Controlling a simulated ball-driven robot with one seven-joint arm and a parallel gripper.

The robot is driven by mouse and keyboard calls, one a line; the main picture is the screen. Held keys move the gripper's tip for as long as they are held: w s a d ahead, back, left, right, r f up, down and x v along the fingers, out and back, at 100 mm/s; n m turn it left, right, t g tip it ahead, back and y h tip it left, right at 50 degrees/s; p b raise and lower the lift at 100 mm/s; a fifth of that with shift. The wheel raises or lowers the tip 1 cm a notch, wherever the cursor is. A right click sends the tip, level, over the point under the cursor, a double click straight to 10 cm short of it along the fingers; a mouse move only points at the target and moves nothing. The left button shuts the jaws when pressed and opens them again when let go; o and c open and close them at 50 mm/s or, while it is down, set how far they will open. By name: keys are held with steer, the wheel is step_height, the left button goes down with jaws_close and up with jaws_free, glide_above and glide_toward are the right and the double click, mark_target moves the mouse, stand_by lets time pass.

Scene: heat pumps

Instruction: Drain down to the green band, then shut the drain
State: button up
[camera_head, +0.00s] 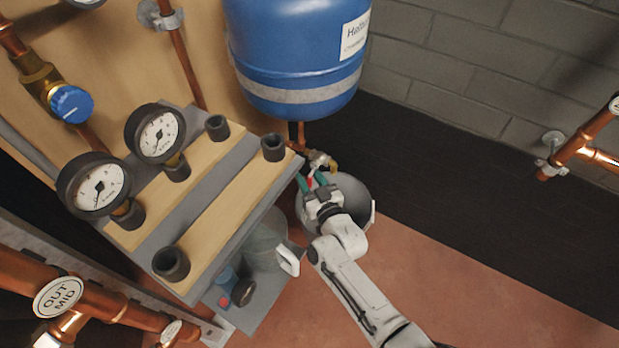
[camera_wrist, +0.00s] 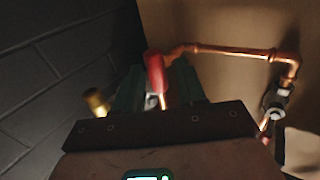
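The drain valve (camera_head: 320,160) sits on the pipe under the blue vessel (camera_head: 293,50), with a brass outlet to its right. Its red lever (camera_wrist: 154,74) stands between the green fingers of my gripper (camera_head: 311,181) in the wrist view. The fingers lie close on both sides of the lever, but whether they press on it is unclear. The brass outlet (camera_wrist: 96,102) shows at left in the wrist view. Two round gauges, one upper (camera_head: 157,133) and one lower (camera_head: 99,187), have white faces. Their green band is too small to make out.
A grey bucket (camera_head: 356,196) stands below the valve, partly hidden by my arm. A board of pipe sockets (camera_head: 215,207) is to the left, above a grey container (camera_head: 262,245). A blue knob (camera_head: 71,104) is at far left. The floor at right is clear.

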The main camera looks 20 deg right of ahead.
jaws_close()
steer(key=shift+r+p, duration=0.25)
steer(key=shift+p, duration=0.6)
steer(key=g+p, duration=0.1)
steer(key=p, duration=0.1)
steer(key=shift+s+r+n+p, duration=0.2)
steer(key=shift+n+p, duration=0.1)
steer(key=shift+n, duration=0.1)
steer(key=g+p, duration=0.1)
steer(key=p, duration=0.4)
steer(key=shift+s+d+r+n, duration=0.1)
steer(key=shift+r+n, duration=0.1)
steer(key=shift+n, duration=0.2)
steer(key=g+p, duration=0.1)
steer(key=p, duration=0.1)
steer(key=n+g+p, duration=0.1)
steer(key=p, duration=0.2)
steer(key=g+h+p, duration=0.1)
steer(key=p, duration=0.2)
steer(key=shift+s+d+f, duration=0.2)
steer(key=shift+s+d, duration=0.1)
steer(key=shift+s, duration=0.05)
steer(key=shift+s+d+f+n+g+p, duration=0.1)
steer(key=shift+n+g+p, duration=0.45)
steer(key=shift+p, duration=0.35)
